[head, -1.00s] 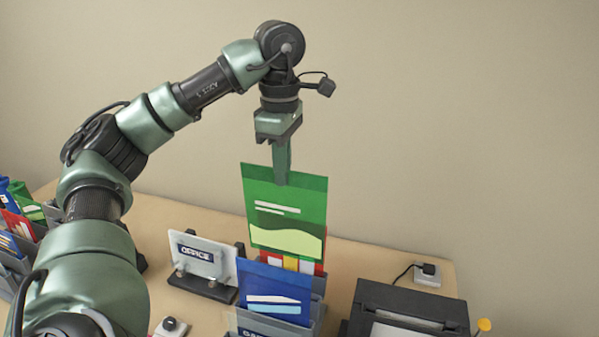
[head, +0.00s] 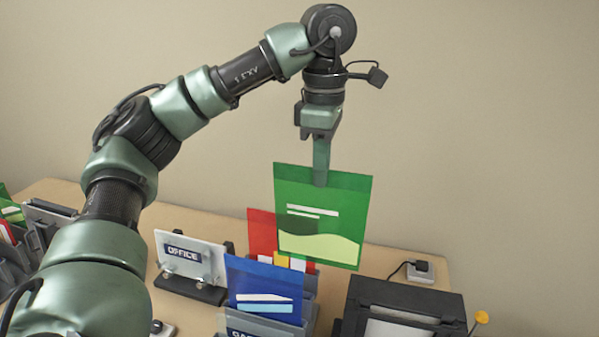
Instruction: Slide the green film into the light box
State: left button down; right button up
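The green film (head: 318,215) hangs upright in the air, with white lines and a pale green wave on it. My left gripper (head: 321,178) is shut on its top edge, pointing down. The film's lower part overlaps the red film behind it in the picture and appears clear of the rack. A black box-shaped device (head: 405,305) stands at the lower right with a pale panel on top; I cannot tell for sure whether it is the light box. My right gripper is out of view.
A red film (head: 262,235) and a blue film (head: 265,288) stand in a grey rack (head: 300,325). An OFFICE sign (head: 190,255) stands left of them.

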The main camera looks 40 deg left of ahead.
aim_at(357, 175)
pick_arm(q)
jog(key=d, duration=0.2)
jog(key=w+d, duration=0.1)
jog(key=d, duration=0.1)
jog(key=w+d, duration=0.1)
jog(key=shift+w+d+b, duration=0.2)
jog(key=shift+d+b, duration=0.2)
jog(key=w+d+p, duration=0.5)
jog(key=d, duration=0.8)
jog(key=s+b, duration=0.1)
jog(key=s+d+f+b, duration=0.1)
jog(key=b, duration=0.1)
jog(key=s+f+b, duration=0.1)
jog(key=b, duration=0.1)
jog(key=shift+s+d+f, duration=0.15)
jog(key=shift+s, duration=0.25)
jog(key=shift+f+b, duration=0.3)
jog(key=shift+b, duration=0.15)
